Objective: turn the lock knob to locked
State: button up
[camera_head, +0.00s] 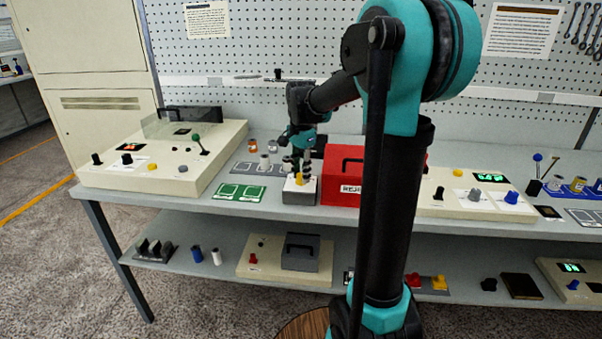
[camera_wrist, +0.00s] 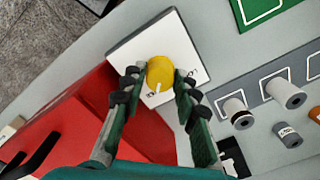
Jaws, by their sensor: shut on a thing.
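The lock knob (camera_wrist: 160,68) is round and yellow, on a small box with a white top plate (camera_wrist: 135,47). In the wrist view, a white mark on the knob points toward the picture's bottom; the printed labels are partly hidden by my fingers. In the head view, the box (camera_head: 299,197) stands near the bench's front edge, with the yellow knob (camera_head: 299,178) on top. My gripper (camera_wrist: 157,76) is shut on the knob, one dark finger on each side. It also shows in the head view (camera_head: 298,170), coming from above.
A red box (camera_head: 340,189) stands close to the right of the lock box. A large cream console (camera_head: 150,178) is farther left. My arm hides part of the bench to the right.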

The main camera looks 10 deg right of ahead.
jog(key=shift+n, duration=0.3)
jog(key=n, duration=1.3)
jog(key=shift+n, duration=1.9)
jog(key=o, duration=1.2)
jog(key=shift+c, duration=0.2)
